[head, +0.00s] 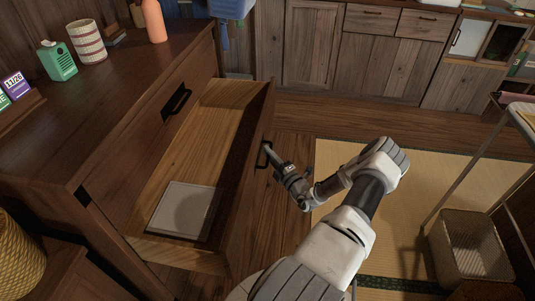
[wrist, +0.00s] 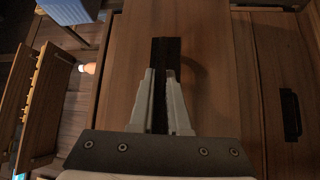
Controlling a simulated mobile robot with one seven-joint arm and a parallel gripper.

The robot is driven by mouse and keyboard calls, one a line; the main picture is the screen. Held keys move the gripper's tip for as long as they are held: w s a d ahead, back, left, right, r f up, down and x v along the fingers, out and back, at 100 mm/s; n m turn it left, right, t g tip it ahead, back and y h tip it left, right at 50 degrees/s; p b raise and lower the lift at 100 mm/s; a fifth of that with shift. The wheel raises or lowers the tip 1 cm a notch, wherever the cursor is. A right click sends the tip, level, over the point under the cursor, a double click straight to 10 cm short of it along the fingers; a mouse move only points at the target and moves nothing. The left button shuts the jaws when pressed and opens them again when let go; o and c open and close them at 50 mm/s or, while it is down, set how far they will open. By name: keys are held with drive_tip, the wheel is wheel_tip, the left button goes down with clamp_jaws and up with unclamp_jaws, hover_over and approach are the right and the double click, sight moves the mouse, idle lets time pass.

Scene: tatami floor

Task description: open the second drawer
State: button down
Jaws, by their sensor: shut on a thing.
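The wooden dresser (head: 130,130) stands at the left in the head view. Its second drawer (head: 243,170) is pulled well out, with its light wood inside showing. A flat pale square thing (head: 183,208) lies in it. The top drawer, with a dark handle (head: 176,103), is closed. My gripper (head: 270,155) is at the front of the open drawer, shut on its dark handle (head: 263,158). In the wrist view my gripper (wrist: 160,75) points at the drawer front (wrist: 205,60), its fingers on the dark handle; part of the handle is hidden by the fingers.
On the dresser top stand a green box (head: 58,61), a striped canister (head: 87,41) and an orange bottle (head: 154,20). Another drawer handle (wrist: 290,114) shows at right in the wrist view. A basket (head: 470,247) stands at lower right. Tatami (head: 440,180) right of the drawer is largely clear.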

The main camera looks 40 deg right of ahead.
drive_tip(key=c, duration=0.9)
unclamp_jaws()
drive_tip(key=s+a+f+p, duration=0.2)
drive_tip(key=s+p, duration=0.1)
drive_tip(key=s, duration=1.4)
drive_tip(key=shift+a+f, duration=0.15)
